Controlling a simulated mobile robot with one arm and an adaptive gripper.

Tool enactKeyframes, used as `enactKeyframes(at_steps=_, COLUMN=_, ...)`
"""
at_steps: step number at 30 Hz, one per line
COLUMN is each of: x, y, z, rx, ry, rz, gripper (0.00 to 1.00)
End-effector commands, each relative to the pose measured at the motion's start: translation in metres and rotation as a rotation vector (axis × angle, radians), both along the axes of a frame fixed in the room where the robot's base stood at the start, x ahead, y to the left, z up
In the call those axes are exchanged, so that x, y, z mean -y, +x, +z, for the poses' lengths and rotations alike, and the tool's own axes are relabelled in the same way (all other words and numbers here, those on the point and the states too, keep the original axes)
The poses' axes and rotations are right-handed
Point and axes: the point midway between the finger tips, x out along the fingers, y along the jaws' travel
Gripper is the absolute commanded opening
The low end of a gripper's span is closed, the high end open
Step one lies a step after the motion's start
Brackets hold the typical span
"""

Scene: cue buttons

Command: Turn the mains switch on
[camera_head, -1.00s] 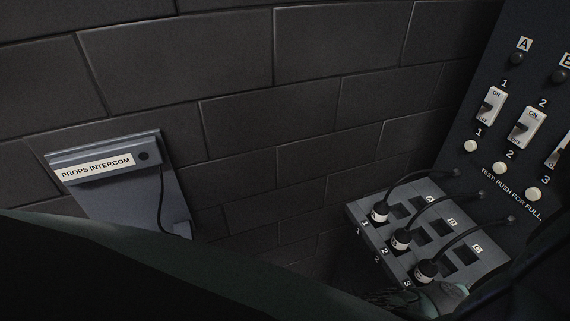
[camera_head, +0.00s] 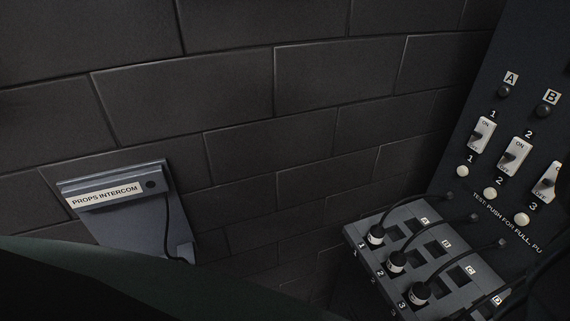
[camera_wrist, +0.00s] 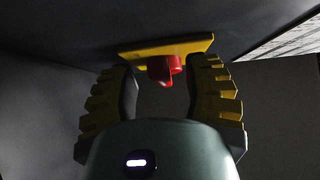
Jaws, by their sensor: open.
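A red knob (camera_wrist: 160,68) on a yellow plate (camera_wrist: 188,46) shows in the wrist view; it looks like a rotary mains switch, but no label on it can be read. My gripper (camera_wrist: 163,78) is open. Its two yellow-and-black fingers stand left and right of the red knob, with their tips near the plate's ends. Gaps show between the knob and both fingers. I cannot tell whether a fingertip touches the plate. The knob, its plate and my gripper are not visible in the head view.
In the head view, a dark panel at right has rocker switches (camera_head: 514,153), white test buttons (camera_head: 490,193) and dark lamps (camera_head: 504,91). Below it, a grey socket box (camera_head: 385,250) holds several black cabled plugs. A props intercom (camera_head: 130,225) hangs on the brick wall at left.

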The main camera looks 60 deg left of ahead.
Motion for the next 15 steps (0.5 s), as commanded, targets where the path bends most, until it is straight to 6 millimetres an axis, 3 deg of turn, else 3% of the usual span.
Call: enactKeyframes(at_steps=15, x=0.0110, y=0.0087, z=0.0008, rx=0.002, ry=-0.001, rz=0.003, gripper=0.48)
